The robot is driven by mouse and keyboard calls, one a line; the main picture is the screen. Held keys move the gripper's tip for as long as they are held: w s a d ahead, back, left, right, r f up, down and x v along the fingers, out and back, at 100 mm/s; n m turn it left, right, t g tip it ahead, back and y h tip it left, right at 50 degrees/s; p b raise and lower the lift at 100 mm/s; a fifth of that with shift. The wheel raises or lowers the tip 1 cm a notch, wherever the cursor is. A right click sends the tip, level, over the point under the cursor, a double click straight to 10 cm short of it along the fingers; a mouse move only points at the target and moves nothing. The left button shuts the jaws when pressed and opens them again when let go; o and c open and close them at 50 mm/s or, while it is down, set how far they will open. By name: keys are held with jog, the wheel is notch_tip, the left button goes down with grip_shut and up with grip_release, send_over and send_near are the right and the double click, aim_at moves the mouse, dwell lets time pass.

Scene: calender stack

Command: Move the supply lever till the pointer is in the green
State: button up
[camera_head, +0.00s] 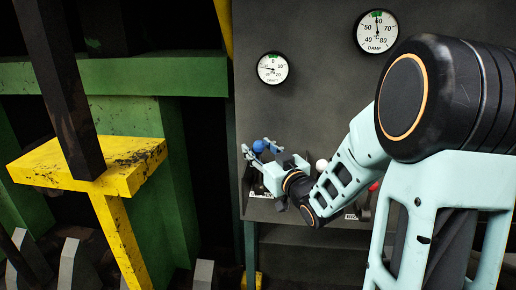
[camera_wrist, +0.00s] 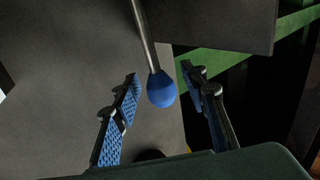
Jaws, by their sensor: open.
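A lever with a blue knob (camera_head: 258,146) stands at the left of the panel's lower shelf. In the wrist view the blue knob (camera_wrist: 161,89) on its metal rod is between the two blue-padded fingers of my gripper (camera_wrist: 162,82), with gaps at both sides. My gripper (camera_head: 263,153) is open around the knob in the head view. The DAMP dial (camera_head: 377,32) has its pointer about straight up, near 60, at the green mark. The DRAFT dial (camera_head: 272,69) has a green mark at the top and its pointer toward the left. The lever labels are not readable, so which is supply cannot be told.
A white knob (camera_head: 321,165) and a red knob (camera_head: 374,187) stand to the right, partly behind my arm. A yellow beam (camera_head: 90,165) and green machine frame (camera_head: 150,75) stand at the left. The grey panel (camera_head: 315,95) is clear between the dials and levers.

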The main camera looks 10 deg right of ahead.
jog(key=shift+c, duration=0.3)
grip_shut()
